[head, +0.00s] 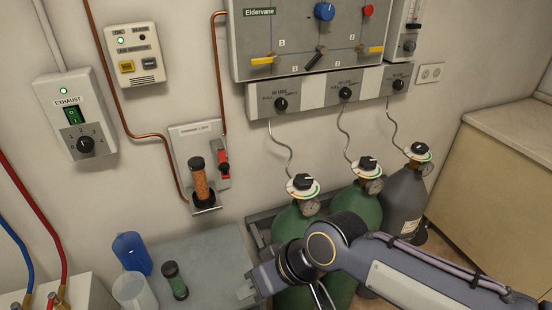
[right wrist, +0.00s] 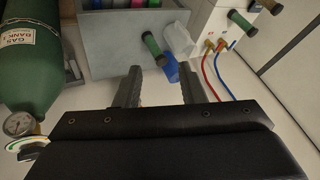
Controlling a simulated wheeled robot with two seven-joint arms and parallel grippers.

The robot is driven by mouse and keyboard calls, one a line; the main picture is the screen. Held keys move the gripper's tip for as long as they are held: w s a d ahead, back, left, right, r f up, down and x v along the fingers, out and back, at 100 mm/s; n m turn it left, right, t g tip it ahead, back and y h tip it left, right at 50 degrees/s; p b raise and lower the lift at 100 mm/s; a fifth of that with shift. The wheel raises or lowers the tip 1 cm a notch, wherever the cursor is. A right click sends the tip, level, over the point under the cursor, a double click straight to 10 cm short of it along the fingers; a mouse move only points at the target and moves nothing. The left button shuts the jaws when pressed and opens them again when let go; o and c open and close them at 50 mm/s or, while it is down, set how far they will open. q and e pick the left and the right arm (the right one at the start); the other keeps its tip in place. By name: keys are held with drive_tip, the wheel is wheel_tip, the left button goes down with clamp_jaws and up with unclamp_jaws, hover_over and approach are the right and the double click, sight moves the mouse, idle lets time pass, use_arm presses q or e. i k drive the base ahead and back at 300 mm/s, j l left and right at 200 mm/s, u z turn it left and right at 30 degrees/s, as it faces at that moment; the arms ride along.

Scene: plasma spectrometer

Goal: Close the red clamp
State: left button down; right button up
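The red clamp (head: 223,164) is on a pale wall plate (head: 183,137), just right of an upright column with orange filling (head: 199,178). Its lever points up with a dark tip at the top; I cannot tell whether it is fully shut. My right gripper (head: 250,284) is low in front of the green cylinders, below and right of the clamp, apart from it. In the right wrist view my right gripper (right wrist: 161,88) has its two fingers spread with nothing held between them. The clamp does not show in the right wrist view. My left gripper is not in view.
Green gas cylinders (head: 298,225) and a grey one (head: 403,200) stand at the right. Copper pipes run along the wall near the clamp.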

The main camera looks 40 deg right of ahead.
sight(224, 167)
drive_tip(key=z, duration=1.1)
